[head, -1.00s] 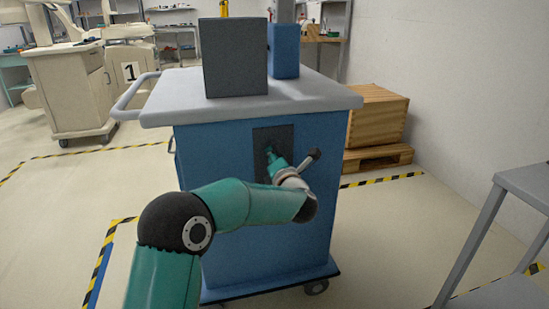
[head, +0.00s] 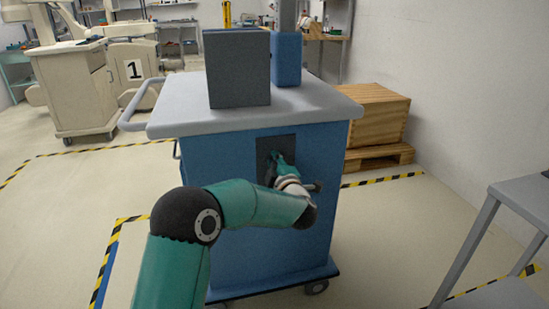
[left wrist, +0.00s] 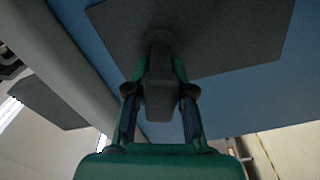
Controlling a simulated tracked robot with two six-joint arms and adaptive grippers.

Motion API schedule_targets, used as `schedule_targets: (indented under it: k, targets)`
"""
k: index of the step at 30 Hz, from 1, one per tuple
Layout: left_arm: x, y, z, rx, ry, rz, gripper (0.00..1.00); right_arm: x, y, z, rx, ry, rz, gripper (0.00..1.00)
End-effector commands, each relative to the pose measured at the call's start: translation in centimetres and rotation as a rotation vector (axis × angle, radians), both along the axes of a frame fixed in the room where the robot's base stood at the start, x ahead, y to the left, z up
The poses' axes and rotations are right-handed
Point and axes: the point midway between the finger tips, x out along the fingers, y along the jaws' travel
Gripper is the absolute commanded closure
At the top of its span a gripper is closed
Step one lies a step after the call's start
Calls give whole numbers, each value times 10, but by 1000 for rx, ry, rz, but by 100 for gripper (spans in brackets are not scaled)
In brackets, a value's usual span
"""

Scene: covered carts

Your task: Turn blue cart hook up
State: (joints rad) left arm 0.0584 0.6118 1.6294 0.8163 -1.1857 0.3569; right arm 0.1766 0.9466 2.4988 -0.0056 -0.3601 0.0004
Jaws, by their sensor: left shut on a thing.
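The blue cart (head: 230,215) stands in front of me with a grey top and a dark square plate (head: 264,142) on its near side. My left gripper (head: 277,163) is at this plate and hides most of the hook there in the head view. In the left wrist view, the dark hook (left wrist: 160,88) sits between the two fingers of my left gripper (left wrist: 160,112), which is shut on it. The hook stands out from the dark plate (left wrist: 228,35). In the head view I cannot tell which way it points. My right gripper is not in view.
A dark grey box (head: 238,70) and a blue box (head: 287,60) stand on the cart top. A wooden crate (head: 376,120) is behind at right. A grey table (head: 515,195) stands at the right edge. Floor is clear left of the cart.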

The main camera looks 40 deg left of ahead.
Motion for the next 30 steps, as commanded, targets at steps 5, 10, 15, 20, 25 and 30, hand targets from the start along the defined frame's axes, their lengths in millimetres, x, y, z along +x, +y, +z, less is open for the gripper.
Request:
schedule_targets:
  k: [5,10,15,20,25,30]
  targets:
    - [3,-6,-1,106,143,-15,100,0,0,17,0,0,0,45]
    - [4,-7,1,211,266,-16,100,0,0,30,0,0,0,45]
    - [5,-8,2,315,388,-16,100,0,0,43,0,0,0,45]
    - [6,-9,3,414,504,-17,100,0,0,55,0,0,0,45]
    - [7,-10,4,520,626,-17,100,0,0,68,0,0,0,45]
    - [8,-11,4,617,740,-16,100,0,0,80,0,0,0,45]
